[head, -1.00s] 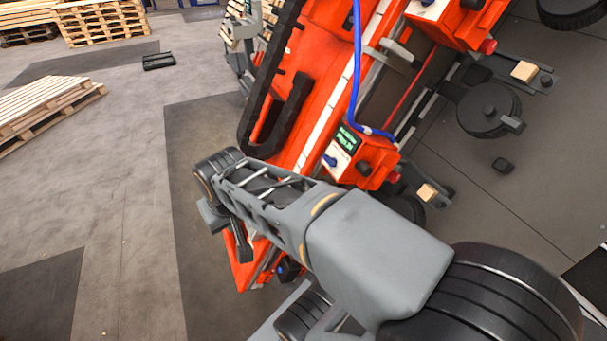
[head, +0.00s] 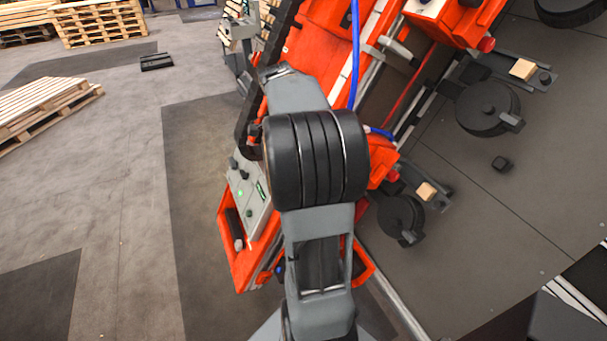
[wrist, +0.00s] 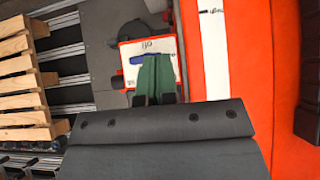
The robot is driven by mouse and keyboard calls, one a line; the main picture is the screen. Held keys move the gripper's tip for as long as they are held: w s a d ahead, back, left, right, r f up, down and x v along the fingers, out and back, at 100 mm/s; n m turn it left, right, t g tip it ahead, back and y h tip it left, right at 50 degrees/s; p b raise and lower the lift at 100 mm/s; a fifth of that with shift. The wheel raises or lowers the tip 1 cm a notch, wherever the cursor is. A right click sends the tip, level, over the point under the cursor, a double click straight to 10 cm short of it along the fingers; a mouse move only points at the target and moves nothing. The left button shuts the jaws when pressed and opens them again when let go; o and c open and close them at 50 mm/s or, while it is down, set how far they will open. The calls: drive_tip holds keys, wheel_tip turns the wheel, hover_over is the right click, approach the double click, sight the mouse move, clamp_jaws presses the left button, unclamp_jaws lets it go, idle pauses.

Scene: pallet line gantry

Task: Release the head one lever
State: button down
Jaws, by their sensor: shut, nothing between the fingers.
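In the wrist view a white-faced red box carries a lever panel (wrist: 128,50) with small dark lettering. A blue lever (wrist: 146,58) lies roughly level across it. My gripper (wrist: 156,60), with green fingers shut and empty, points at the panel and overlaps the lever in the picture. I cannot tell whether the fingers touch it. In the head view my arm covers most of the nearer red head box (head: 381,164) and hides its lever. My gripper is not clearly visible there. A second red head box (head: 462,22) stands at the top right. I cannot tell which box is head one.
The orange gantry frame (head: 322,30) runs diagonally beside my arm, with a blue hose (head: 354,60) along it. A grey button panel (head: 246,196) is left of my arm. In the wrist view a wooden pallet (wrist: 20,80) is at left.

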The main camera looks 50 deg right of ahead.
drive_tip(key=x, duration=1)
drive_tip(key=shift+f, duration=0.1)
drive_tip(key=a+f, duration=0.1)
drive_tip(key=f, duration=0.1)
drive_tip(key=shift+w+a+f+p, duration=0.25)
drive_tip(key=shift+p, duration=0.05)
drive_tip(key=shift+w+a+f, duration=0.1)
drive_tip(key=shift+a+f, duration=0.1)
drive_tip(key=shift+f, duration=0.25)
drive_tip(key=shift+f, duration=0.1)
